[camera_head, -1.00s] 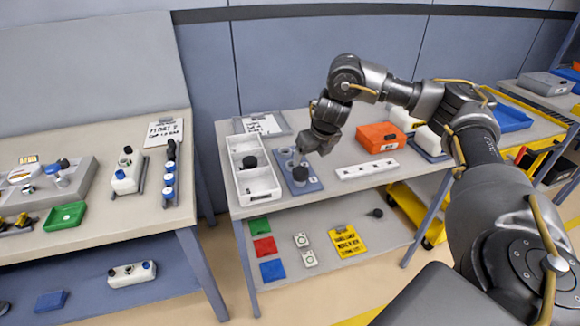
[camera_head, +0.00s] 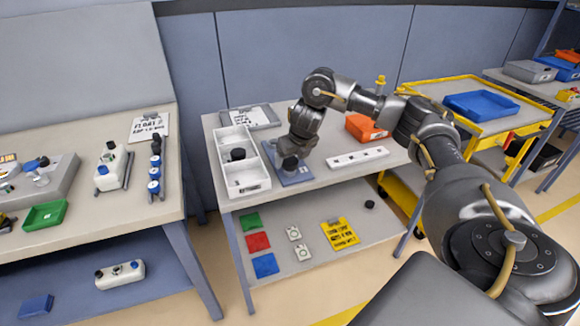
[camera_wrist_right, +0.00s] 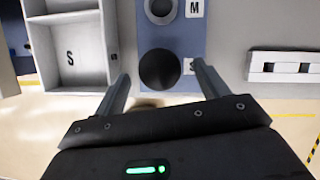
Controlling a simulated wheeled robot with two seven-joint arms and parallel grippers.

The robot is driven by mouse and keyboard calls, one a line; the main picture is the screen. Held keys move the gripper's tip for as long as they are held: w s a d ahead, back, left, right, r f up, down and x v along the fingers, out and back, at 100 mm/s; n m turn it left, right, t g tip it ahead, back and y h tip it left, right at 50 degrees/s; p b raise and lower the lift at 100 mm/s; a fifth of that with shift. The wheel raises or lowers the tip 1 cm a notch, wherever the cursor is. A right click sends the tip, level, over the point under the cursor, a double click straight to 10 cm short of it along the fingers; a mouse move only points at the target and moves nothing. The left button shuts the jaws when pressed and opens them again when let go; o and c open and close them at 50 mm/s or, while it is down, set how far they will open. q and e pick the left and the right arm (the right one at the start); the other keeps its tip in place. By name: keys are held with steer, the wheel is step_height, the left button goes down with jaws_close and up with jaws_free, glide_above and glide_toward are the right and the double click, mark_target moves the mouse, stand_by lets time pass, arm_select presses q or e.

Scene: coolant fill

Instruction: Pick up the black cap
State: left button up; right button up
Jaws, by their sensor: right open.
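A round black cap (camera_head: 290,163) is on the blue board on the middle table. In the right wrist view the cap (camera_wrist_right: 159,70) sits beside an "S" label. My right gripper (camera_head: 292,151) is above the board, pointing down, and partly hides the cap in the head view. In the wrist view my right gripper (camera_wrist_right: 161,74) is open, with one finger on each side of the cap and gaps between. Whether the fingertips are down at the cap's height is hard to tell. My left gripper is not in view.
The blue board (camera_wrist_right: 212,45) also holds a grey ring (camera_wrist_right: 160,10) near an "M" label. A white divided tray (camera_head: 247,187) stands to the left, with another dark round piece (camera_head: 238,154) in it. A white strip (camera_head: 357,158) and an orange box (camera_head: 364,128) stand to the right.

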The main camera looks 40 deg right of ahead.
steer(key=shift+x, duration=0.85)
steer(key=shift+w+f, duration=0.2)
steer(key=shift+f, duration=0.2)
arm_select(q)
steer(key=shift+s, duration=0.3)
arm_select(e)
steer(key=shift+s, duration=0.1)
steer(key=c, duration=1.1)
steer(key=shift+r, duration=0.1)
steer(key=shift+c, duration=0.2)
